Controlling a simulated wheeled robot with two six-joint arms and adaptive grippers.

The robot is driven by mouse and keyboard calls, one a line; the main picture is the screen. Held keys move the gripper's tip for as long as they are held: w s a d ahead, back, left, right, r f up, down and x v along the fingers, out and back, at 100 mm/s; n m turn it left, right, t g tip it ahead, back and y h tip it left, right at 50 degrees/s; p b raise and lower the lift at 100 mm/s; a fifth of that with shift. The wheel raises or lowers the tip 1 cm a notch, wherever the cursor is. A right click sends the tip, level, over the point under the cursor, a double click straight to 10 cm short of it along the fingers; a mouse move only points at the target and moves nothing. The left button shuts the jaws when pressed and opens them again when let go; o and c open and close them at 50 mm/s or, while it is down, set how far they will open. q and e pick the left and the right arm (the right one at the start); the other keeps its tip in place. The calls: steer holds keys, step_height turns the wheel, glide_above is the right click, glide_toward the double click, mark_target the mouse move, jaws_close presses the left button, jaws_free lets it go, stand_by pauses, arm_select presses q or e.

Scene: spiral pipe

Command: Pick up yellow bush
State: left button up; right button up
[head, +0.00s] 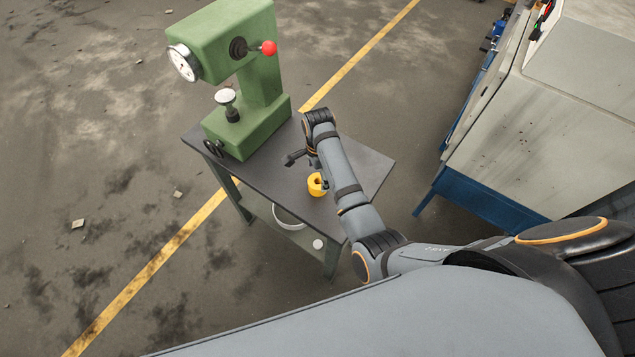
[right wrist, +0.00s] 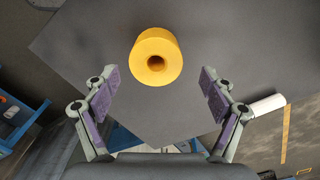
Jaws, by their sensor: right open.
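The yellow bush (head: 316,185) is a short ring with a central hole and stands on the dark table (head: 368,172), partly behind my right arm in the head view. In the right wrist view the yellow bush (right wrist: 157,57) is at the upper middle, beyond and between the fingertips. My right gripper (right wrist: 160,88) is open and empty, with one finger on each side of the bush's line and apart from it. In the head view my right gripper (head: 304,160) is over the table near the bush, mostly hidden by the arm. My left gripper is not in view.
A green press (head: 262,80) with a dial gauge and red knob stands on the table's far left part. A lower shelf holds a white ring (head: 289,217). A large grey machine (head: 560,110) stands to the right. The table's right corner is clear.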

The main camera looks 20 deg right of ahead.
mark_target(318, 182)
steer(key=f, duration=0.2)
steer(key=f+p, duration=0.1)
steer(key=shift+s+a+f, duration=0.2)
steer(key=shift+s+f, duration=0.15)
steer(key=shift+f, duration=0.2)
steer(key=shift+w+f, duration=0.1)
steer(key=c, duration=1.7)
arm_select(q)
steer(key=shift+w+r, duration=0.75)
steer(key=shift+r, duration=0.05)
arm_select(e)
jaws_close()
